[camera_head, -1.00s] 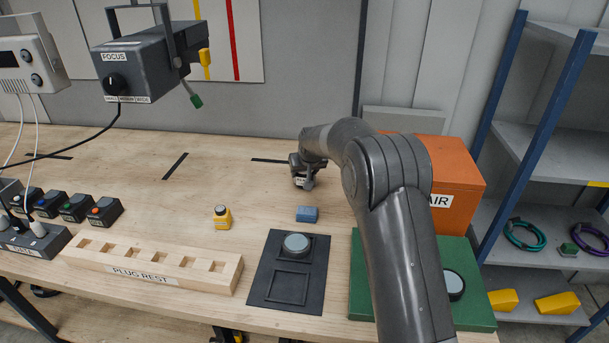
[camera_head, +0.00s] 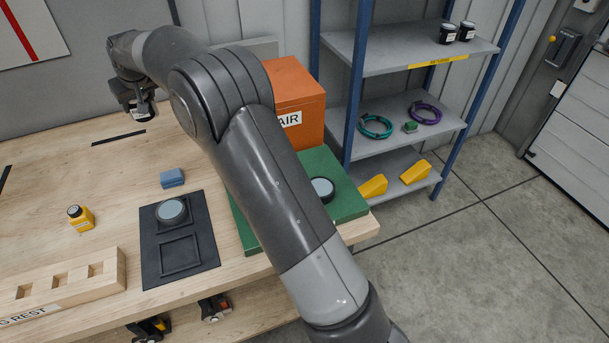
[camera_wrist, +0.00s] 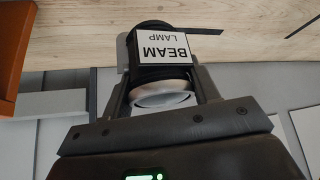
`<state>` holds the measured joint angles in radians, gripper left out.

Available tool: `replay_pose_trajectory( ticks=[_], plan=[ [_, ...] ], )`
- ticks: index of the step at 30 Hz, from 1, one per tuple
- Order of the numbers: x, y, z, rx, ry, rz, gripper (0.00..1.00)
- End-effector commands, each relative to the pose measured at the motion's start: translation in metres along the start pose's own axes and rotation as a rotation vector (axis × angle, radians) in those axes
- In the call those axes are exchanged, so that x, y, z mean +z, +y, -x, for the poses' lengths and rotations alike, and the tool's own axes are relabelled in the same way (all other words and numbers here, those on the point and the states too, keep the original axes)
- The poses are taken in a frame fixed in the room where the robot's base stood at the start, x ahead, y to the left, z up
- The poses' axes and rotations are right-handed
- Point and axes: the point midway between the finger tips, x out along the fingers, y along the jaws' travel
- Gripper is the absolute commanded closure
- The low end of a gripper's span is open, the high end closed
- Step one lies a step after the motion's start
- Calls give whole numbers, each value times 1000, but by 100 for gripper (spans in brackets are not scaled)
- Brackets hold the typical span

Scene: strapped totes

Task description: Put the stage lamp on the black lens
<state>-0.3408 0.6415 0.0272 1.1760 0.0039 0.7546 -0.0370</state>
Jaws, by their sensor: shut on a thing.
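My gripper (camera_head: 138,98) is shut on the stage lamp (camera_wrist: 165,46), a dark round body with a white "BEAM LAMP" label and a pale round face between the fingers. In the head view the lamp (camera_head: 144,112) is small, at the far back of the bench. It looks held above the wood. A round grey-blue lens with a dark rim (camera_head: 171,210) sits on a black pad (camera_head: 181,253). A similar lens (camera_head: 322,189) sits on a green board (camera_head: 350,208), partly behind my arm. I cannot tell for certain which is the black lens.
A wooden plug rest (camera_head: 70,285) is at front left. An orange box (camera_head: 298,95) stands behind the green board. A shelf rack (camera_head: 400,120) is at right.

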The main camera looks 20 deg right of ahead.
Motion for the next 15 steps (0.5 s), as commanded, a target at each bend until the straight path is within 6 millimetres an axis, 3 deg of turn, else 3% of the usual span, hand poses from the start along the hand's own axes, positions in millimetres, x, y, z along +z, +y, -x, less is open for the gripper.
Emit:
replay_pose_trajectory(
  ticks=[3,8,13,15],
  plan=[
    [-20,0,29,0,8,0,75],
    [-39,0,60,0,7,-1,75],
    [-53,0,83,-1,4,-1,75],
    [-47,11,89,15,3,-25,75]
  ],
)
